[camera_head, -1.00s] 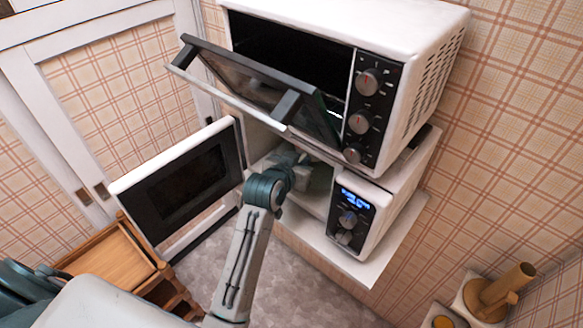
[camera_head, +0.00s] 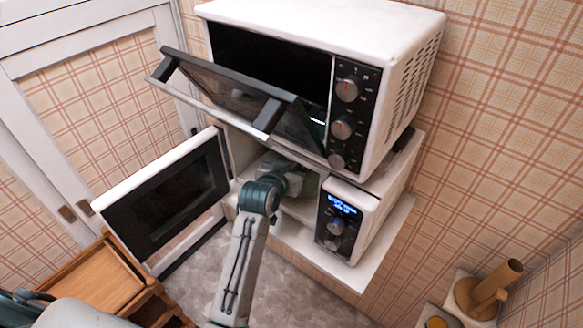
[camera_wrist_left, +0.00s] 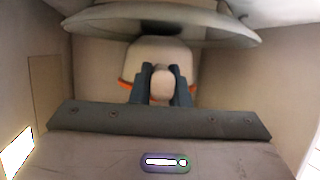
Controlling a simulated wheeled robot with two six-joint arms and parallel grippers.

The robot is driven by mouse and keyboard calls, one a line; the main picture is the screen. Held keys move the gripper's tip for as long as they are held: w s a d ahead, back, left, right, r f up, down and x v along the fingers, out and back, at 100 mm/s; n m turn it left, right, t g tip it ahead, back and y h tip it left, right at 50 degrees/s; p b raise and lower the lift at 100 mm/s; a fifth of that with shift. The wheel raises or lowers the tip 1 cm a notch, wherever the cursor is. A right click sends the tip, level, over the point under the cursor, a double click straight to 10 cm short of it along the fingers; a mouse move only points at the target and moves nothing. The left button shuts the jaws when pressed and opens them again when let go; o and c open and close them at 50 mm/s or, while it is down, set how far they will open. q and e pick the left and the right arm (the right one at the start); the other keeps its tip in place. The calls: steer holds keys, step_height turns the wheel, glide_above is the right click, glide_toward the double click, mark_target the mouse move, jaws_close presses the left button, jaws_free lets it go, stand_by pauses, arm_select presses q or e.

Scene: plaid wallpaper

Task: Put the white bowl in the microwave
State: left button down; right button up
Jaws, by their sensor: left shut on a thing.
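The microwave (camera_head: 340,222) is the lower white appliance with a blue display. Its door (camera_head: 165,195) stands wide open to the left. My left arm reaches into its opening, and the left gripper's fingertips are hidden in the head view. In the left wrist view, my left gripper (camera_wrist_left: 162,84) is shut inside the pale-walled cavity. The exact contact is hard to see. The right gripper is not in view.
A white toaster oven (camera_head: 330,20) sits above the microwave. Its glass door (camera_head: 245,90) is tilted partly open over my arm, close above the microwave opening. A wooden cabinet (camera_head: 90,275) stands at lower left. A wooden object (camera_head: 485,290) is at lower right.

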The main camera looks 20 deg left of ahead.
arm_select(q)
steer(key=shift+f, duration=0.25)
steer(key=c, duration=1.3)
jaws_free()
steer(key=shift+s, duration=0.1)
steer(key=shift+s+b, duration=0.3)
steer(key=shift+b, duration=0.05)
steer(key=b+v, duration=0.3)
steer(key=v, duration=0.7)
